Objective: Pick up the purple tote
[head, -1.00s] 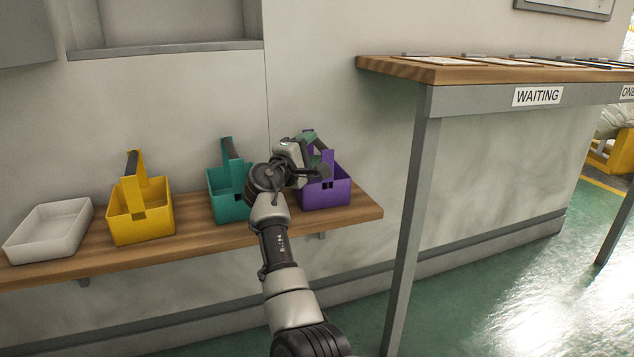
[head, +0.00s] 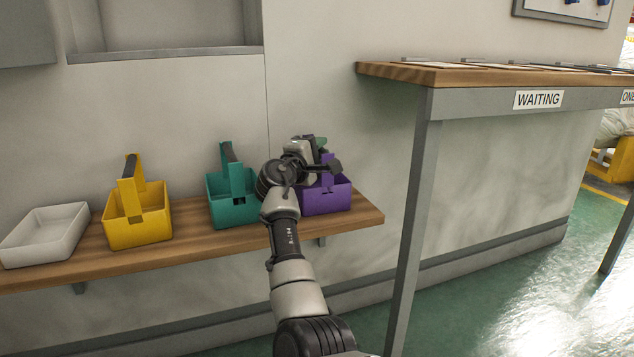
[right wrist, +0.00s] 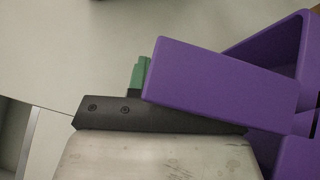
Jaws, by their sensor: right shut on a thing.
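The purple tote (head: 327,198) stands at the right end of the wooden wall shelf. My right gripper (head: 325,160) is at the top of its handle and is shut on it. In the right wrist view, the tote's purple handle (right wrist: 222,85) crosses in front of the dark gripper body, with part of the tote's box at the right. The fingertips and the grip of the handle are mostly hidden. Whether the tote's base touches the shelf is hard to tell. My left gripper is not in view.
A teal tote (head: 233,195) stands close on the left of the purple one, beside my right arm. A yellow tote (head: 138,215) and a white tray (head: 45,236) are farther left on the shelf (head: 195,238). A taller table (head: 440,100) labelled WAITING stands at the right.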

